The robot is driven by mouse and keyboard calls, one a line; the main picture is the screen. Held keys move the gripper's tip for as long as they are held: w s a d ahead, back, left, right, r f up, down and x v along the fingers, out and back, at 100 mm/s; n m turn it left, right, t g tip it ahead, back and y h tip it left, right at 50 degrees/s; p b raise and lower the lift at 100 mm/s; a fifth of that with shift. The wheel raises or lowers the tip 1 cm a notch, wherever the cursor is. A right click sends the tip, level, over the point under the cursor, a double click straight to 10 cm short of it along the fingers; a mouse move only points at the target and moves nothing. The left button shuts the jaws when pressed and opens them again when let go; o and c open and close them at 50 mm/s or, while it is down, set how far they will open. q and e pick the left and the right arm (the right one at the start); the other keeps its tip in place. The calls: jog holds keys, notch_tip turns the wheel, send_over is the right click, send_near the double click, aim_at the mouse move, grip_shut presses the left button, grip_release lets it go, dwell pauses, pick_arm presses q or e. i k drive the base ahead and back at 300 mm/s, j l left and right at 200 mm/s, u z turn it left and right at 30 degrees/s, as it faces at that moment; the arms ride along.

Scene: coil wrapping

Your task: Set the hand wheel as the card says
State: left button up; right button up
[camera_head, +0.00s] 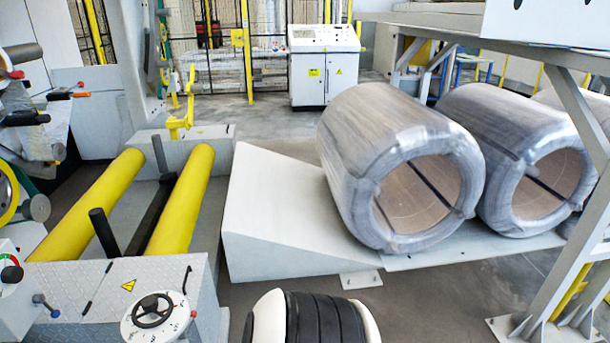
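The hand wheel (152,311), black and spoked, sits on a round white dial plate (178,324) on top of the grey machine housing at the lower left. The dial plate has small marks around it, too small to read, and a small red piece at its right edge. I cannot make out any card with a setting. Neither of my grippers is in view.
Two yellow rollers (185,200) lie behind the housing (85,285), with a black post (104,233) beside them. Wrapped coils (350,170) rest on a white ramp (270,215) at centre and right. A control cabinet (323,65) stands behind.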

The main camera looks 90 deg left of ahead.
aim_at(150, 304)
jog(key=u, duration=3.95)
